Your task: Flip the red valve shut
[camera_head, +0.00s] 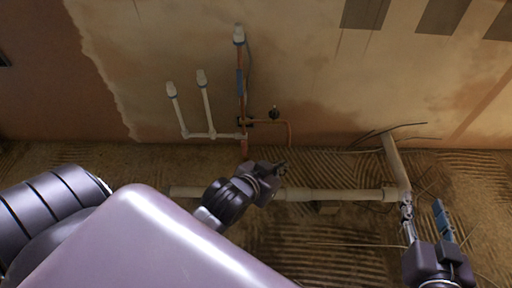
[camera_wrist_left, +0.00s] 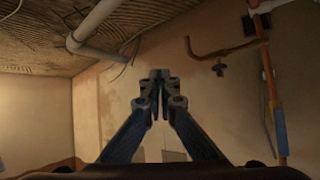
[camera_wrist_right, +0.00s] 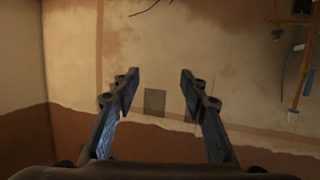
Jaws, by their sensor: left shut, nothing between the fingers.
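A copper pipe branch (camera_head: 268,122) runs along the wall, with a small dark fitting (camera_head: 243,122) where it meets the upright pipe. A dark knob (camera_head: 275,113) sits just above the branch. In the left wrist view the copper branch (camera_wrist_left: 225,50) and the dark knob (camera_wrist_left: 219,69) lie right of the fingers. I cannot make out a clearly red valve handle in any view. My left gripper (camera_head: 284,168) is shut and empty, below the branch and apart from it in the picture. My right gripper (camera_head: 424,212) is open and empty at the lower right; its spread fingers (camera_wrist_right: 160,88) show in its wrist view.
White capped pipes (camera_head: 205,105) stand left of the upright pipe with a blue sleeve (camera_head: 240,82). A thick pale pipe (camera_head: 335,195) runs behind my left gripper and bends upward near my right gripper. Thin dark wires (camera_head: 385,137) stick out at right. The upper wall is mostly clear.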

